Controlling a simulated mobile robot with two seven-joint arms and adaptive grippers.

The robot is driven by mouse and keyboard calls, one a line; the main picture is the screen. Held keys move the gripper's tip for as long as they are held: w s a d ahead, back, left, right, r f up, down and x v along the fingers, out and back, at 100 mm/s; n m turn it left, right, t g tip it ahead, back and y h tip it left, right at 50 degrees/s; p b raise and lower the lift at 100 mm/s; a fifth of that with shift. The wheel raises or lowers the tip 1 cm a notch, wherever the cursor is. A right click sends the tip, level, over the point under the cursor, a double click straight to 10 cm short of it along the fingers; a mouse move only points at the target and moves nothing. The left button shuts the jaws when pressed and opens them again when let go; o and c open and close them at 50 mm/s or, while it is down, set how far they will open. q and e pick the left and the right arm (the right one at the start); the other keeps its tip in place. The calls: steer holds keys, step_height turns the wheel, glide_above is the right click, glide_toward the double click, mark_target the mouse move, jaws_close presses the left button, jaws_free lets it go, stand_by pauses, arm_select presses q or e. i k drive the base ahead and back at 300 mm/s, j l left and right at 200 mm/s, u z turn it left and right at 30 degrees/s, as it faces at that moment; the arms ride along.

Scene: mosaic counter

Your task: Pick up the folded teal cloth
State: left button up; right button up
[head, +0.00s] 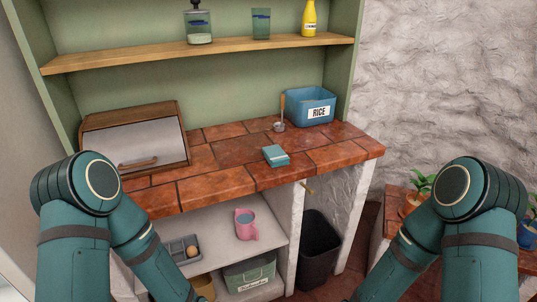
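The folded teal cloth (276,155) lies flat on the red-brown tiled counter (235,151), right of its middle and close to the front edge. Nothing covers it. My two teal arms come in from the lower left and lower right of the head view and run out at the bottom. Neither gripper is in view, and no part of either arm seen here touches the cloth.
A wooden bread box (130,140) stands left on the counter. A blue RICE bin (308,106) and a small pot with a wooden-handled utensil (280,118) stand behind the cloth. Below are a shelf with a pink mug (246,225) and a dark bin (318,250).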

mark_target(274, 156)
steer(key=u, duration=2.2)
steer(key=z, duration=2.15)
steer(key=l+u, duration=0.15)
steer(key=u, duration=0.3)
steer(key=i+l+u, duration=0.1)
steer(key=u, duration=0.35)
steer(key=l+u, duration=0.25)
steer(key=u, duration=0.2)
steer(key=l+u, duration=0.2)
steer(key=l, duration=0.3)
steer(key=l+u, duration=0.25)
steer(key=l, duration=0.2)
steer(key=k, duration=0.05)
